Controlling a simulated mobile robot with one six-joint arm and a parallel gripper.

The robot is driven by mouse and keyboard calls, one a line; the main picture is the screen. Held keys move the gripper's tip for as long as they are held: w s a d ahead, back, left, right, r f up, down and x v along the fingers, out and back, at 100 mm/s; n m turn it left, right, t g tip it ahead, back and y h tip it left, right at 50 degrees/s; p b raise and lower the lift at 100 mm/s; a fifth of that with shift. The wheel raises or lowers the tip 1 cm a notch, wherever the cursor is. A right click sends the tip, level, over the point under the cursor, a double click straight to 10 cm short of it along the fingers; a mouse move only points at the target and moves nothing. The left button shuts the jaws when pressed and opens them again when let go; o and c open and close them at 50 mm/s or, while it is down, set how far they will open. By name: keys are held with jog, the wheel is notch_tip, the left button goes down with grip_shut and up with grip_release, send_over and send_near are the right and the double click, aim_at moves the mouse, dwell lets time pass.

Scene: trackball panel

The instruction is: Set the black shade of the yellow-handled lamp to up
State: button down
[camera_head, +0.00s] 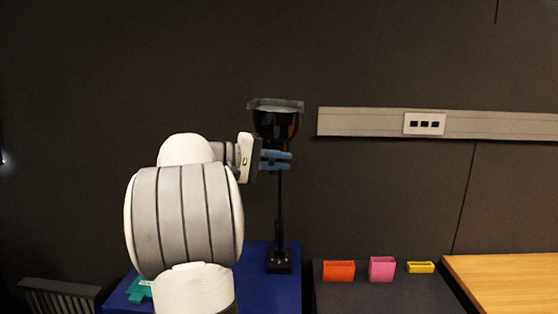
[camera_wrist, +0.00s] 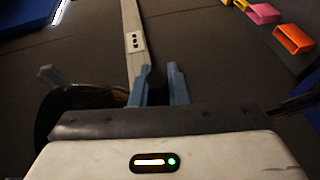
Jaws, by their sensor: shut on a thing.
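The lamp's black shade (camera_head: 276,126) sits atop a thin black stem (camera_head: 280,205), with its wide rim at the top and its mouth facing up. The stem's black base (camera_head: 279,263) stands on a blue surface. My gripper (camera_head: 277,160) reaches in from the left, with its blue fingers at the lower end of the shade. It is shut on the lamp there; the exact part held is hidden. No yellow handle shows. In the wrist view, the two fingers (camera_wrist: 160,86) have a narrow gap, and part of the dark shade (camera_wrist: 50,110) shows at the left.
The blue table (camera_head: 262,290) is under the lamp. To its right, a dark table (camera_head: 390,299) holds an orange box (camera_head: 338,271), a pink box (camera_head: 382,269) and a yellow box (camera_head: 420,267). A wooden table (camera_head: 510,280) is farther right. A wall rail with sockets (camera_head: 424,124) runs behind.

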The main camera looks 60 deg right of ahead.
jog(key=c, duration=1.4)
grip_release()
jog(key=shift+w, duration=0.1)
jog(key=v, duration=0.7)
jog(key=shift+w+a+b, duration=0.25)
jog(key=shift+b, duration=0.2)
jog(key=shift+c, duration=0.3)
